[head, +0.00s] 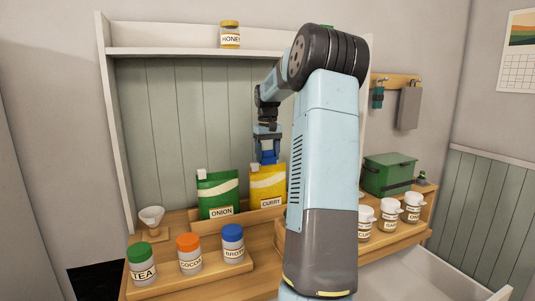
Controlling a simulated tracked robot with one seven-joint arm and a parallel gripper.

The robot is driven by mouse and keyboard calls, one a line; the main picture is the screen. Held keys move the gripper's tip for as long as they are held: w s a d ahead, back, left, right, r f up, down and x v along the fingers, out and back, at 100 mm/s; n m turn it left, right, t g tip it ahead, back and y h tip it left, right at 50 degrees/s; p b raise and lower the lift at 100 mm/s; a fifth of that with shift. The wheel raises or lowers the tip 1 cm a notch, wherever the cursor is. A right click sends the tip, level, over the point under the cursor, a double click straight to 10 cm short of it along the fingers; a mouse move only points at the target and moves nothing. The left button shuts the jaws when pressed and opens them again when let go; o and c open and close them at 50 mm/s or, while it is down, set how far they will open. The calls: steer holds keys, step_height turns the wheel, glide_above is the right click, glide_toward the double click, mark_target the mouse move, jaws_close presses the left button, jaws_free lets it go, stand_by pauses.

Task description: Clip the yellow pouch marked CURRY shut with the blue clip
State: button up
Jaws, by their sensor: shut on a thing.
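The yellow pouch marked CURRY (267,187) stands upright in a low wooden holder on the counter, with a small white piece at its top left corner. My arm hides its right edge. My gripper (266,148) points down over the pouch and is shut on the blue clip (267,157). The clip is at the pouch's top edge; I cannot tell whether it grips the pouch or is only in front of or above it.
A green ONION pouch (218,196) stands close on the left. Jars marked TEA (144,273), COCOA (190,262) and BROTH (233,252) stand in front. White jars (388,214) and a green box (389,174) are right. A HONEY jar (230,40) is on the shelf above.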

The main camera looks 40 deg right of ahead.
steer(key=shift+f, duration=0.8)
steer(key=o, duration=1.1)
steer(key=shift+r, duration=0.1)
step_height(320, 180, up, 14)
steer(key=shift+d+f, duration=0.1)
steer(key=shift+f, duration=0.15)
